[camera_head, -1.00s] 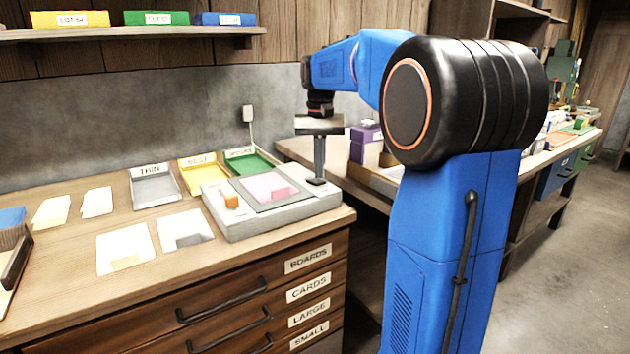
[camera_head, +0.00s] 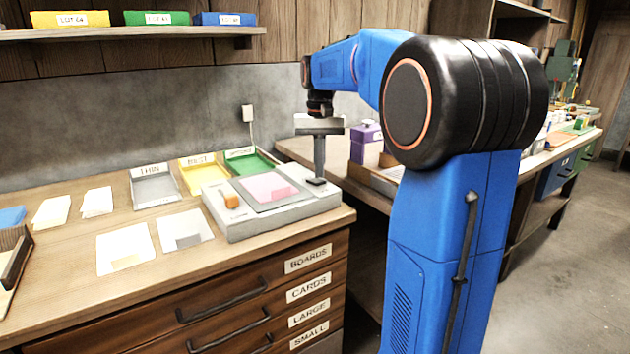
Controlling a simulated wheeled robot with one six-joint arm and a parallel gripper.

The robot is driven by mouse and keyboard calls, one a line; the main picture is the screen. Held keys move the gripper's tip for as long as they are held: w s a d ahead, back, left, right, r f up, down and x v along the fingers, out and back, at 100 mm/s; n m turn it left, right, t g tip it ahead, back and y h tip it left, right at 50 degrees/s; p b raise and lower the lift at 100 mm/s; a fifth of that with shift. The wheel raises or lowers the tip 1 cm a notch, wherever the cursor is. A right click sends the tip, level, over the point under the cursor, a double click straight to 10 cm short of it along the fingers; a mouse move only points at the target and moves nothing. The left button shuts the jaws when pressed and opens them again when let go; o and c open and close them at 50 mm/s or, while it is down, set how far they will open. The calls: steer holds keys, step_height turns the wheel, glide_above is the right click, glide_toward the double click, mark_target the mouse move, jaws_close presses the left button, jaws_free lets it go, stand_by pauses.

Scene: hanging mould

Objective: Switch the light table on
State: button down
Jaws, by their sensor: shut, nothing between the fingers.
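The light table (camera_head: 240,229) is a pale grey, low box at the right end of the wooden bench. Its top has a dark grey panel with a pink sheet (camera_head: 270,187) on it, and the panel looks unlit. A small black switch (camera_head: 316,182) sits at its right end. My gripper (camera_head: 319,174) is shut and empty, pointing straight down over the black switch. Its tips are at or just above the switch; I cannot tell whether they touch.
A purple box (camera_head: 366,150) stands on the bench behind my arm. A shelf (camera_head: 130,33) with small bins runs along the wall.

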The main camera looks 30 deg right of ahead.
mark_target(319, 182)
steer(key=shift+f, duration=0.7)
stand_by(0.6)
steer(key=shift+r, duration=0.1)
step_height(319, 182, up, 7)
stand_by(1.0)
stand_by(0.4)
steer(key=s+a+f+n+t, duration=0.1)
steer(key=s+a+f, duration=0.2)
steer(key=s+a, duration=0.35)
steer(key=s+a+f+n+t, duration=0.15)
steer(key=s+a+f, duration=0.25)
steer(key=s, duration=0.5)
steer(key=s+a+f+n+t, duration=0.1)
steer(key=s+a+f, duration=0.1)
steer(key=s+f, duration=0.5)
steer(key=s+a+f+n+t, duration=0.1)
steer(key=s+a+f+n, duration=0.1)
steer(key=s+f, duration=0.5)
steer(key=shift+s+a+f, duration=0.15)
steer(key=shift+s+a, duration=0.2)
steer(key=shift+a, duration=0.3)
